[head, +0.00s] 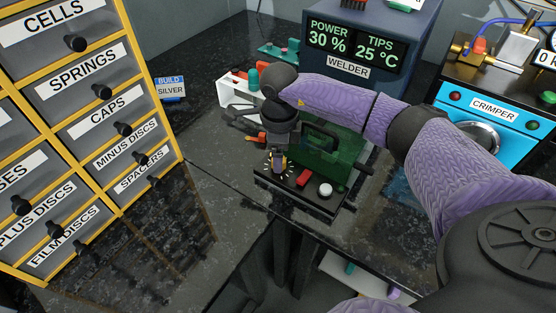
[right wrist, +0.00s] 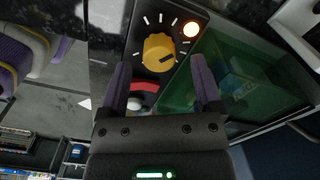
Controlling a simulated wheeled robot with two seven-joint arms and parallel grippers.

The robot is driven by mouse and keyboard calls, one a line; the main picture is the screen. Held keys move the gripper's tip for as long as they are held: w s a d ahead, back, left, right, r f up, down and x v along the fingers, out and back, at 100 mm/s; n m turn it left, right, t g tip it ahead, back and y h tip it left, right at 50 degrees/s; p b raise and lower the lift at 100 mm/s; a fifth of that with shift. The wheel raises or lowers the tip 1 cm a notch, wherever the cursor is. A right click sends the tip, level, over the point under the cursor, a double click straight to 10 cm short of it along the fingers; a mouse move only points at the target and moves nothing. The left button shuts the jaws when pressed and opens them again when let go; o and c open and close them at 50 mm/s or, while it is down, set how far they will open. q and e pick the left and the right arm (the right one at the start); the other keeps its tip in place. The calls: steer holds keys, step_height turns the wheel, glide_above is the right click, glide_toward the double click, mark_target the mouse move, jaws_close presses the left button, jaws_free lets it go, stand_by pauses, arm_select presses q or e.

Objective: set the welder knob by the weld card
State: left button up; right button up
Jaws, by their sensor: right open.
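The welder (head: 370,50) stands at the back; its display reads POWER 30 % and TIPS 25 °C. Its control panel (head: 268,181) lies at the bench's front edge. The knob shows in the right wrist view as a yellow dial (right wrist: 158,52) with a dark pointer mark and white ticks around it. My right gripper (head: 277,156) is over the knob, pointing down. In the right wrist view its open fingers (right wrist: 161,70) stand either side of the knob's near side, apart from it. No card readable as the weld card shows. My left gripper is out of view.
A red switch (head: 304,177) and a white button (head: 325,190) sit beside the knob. A green see-through shield (head: 330,160) stands just behind. A blue BUILD SILVER card (head: 170,88) is at the back left, near labelled drawers (head: 110,92). The crimper (head: 492,117) is at right.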

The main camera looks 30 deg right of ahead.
step_height(320, 180, down, 2)
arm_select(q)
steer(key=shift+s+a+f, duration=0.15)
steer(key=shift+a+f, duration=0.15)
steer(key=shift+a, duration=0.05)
arm_select(e)
jaws_close()
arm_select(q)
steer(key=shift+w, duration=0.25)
